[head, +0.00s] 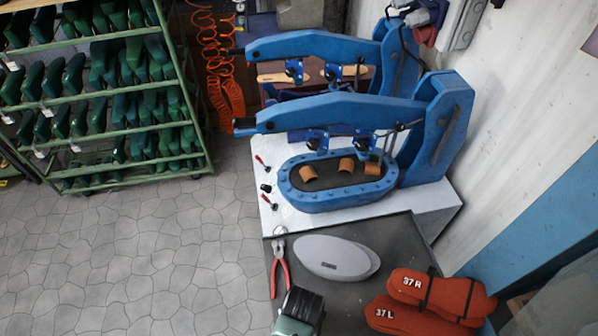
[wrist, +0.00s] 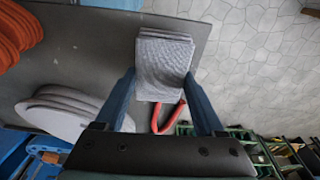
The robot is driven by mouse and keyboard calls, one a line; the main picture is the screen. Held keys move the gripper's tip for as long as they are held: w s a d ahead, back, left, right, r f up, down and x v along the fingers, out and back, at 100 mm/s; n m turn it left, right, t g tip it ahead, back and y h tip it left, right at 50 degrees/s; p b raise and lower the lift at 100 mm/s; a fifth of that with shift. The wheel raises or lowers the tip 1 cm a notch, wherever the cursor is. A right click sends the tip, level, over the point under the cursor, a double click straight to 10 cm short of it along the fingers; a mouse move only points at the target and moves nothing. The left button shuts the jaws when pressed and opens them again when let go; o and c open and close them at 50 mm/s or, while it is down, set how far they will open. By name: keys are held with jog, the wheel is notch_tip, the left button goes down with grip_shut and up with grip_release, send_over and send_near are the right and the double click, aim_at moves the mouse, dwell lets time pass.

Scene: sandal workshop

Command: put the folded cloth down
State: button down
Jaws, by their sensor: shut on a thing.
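The folded cloth (wrist: 165,62) is a grey, layered bundle between the two blue fingers of my gripper (wrist: 160,78) in the wrist view. My gripper is shut on it. The cloth is over the dark grey table top (wrist: 92,62), close to its edge on the floor side. The gap between cloth and table is hard to judge. The cloth covers part of the red-handled pliers (wrist: 168,124). In the head view I cannot make out the cloth. A dark and green part of my arm shows at the bottom edge there, beside the pliers (head: 282,272).
Grey oval pads (head: 335,257) lie on the table (head: 400,232) beside the pliers. Orange foot forms (head: 436,293) marked 37 R and 37 L lie to the right. Blue presses (head: 330,120) stand behind. A green shelf of shoe forms (head: 100,90) stands left, across open floor.

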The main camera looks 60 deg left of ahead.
jog(key=shift+f, duration=1.05)
jog(key=shift+f, duration=0.25)
grip_release()
jog(key=shift+r, duration=0.1)
notch_tip(320, 180, up, 12)
jog(key=d, duration=0.1)
jog(key=shift+s+d+r, duration=0.15)
jog(key=shift+s+d, duration=0.05)
jog(key=shift+s, duration=0.1)
